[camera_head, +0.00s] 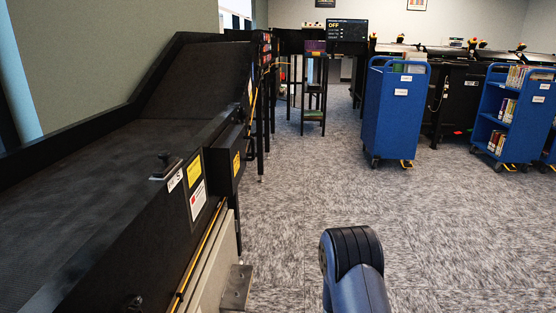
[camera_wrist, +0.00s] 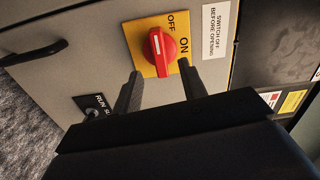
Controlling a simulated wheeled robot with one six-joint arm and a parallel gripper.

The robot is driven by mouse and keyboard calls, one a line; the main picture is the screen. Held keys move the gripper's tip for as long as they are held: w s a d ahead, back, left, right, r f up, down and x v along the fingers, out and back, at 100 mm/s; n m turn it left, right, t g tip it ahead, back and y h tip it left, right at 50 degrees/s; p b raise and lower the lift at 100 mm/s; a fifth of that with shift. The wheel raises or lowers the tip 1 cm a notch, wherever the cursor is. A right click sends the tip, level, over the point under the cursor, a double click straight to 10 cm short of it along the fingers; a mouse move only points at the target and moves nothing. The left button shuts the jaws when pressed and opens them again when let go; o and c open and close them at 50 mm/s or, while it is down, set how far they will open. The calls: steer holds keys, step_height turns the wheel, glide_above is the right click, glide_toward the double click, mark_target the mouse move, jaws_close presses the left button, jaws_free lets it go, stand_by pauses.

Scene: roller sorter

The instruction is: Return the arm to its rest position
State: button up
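My gripper (camera_wrist: 162,80) shows in the wrist view with its two dark fingers apart and nothing between them. A red rotary knob (camera_wrist: 168,44) on a yellow plate (camera_wrist: 134,32) sits just beyond the fingertips. The plate carries the words OFF and ON. I cannot tell for sure which word the knob points to. A small gap seems to lie between fingers and knob. In the head view only part of my arm shows at the bottom; my gripper is out of sight there.
A black conveyor (camera_head: 75,180) runs along the left. Its grey cabinet panel (camera_wrist: 85,40) is close to my gripper. A keyed switch (camera_wrist: 93,114) sits below the knob. Blue carts (camera_head: 395,112) stand at the back right. A screen (camera_head: 347,30) reads OFF. The carpet (camera_head: 430,235) is clear.

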steer(key=shift+w+a, duration=0.15)
steer(key=shift+a, duration=1.35)
steer(key=shift+w+a, duration=0.1)
steer(key=shift+a, duration=1.4)
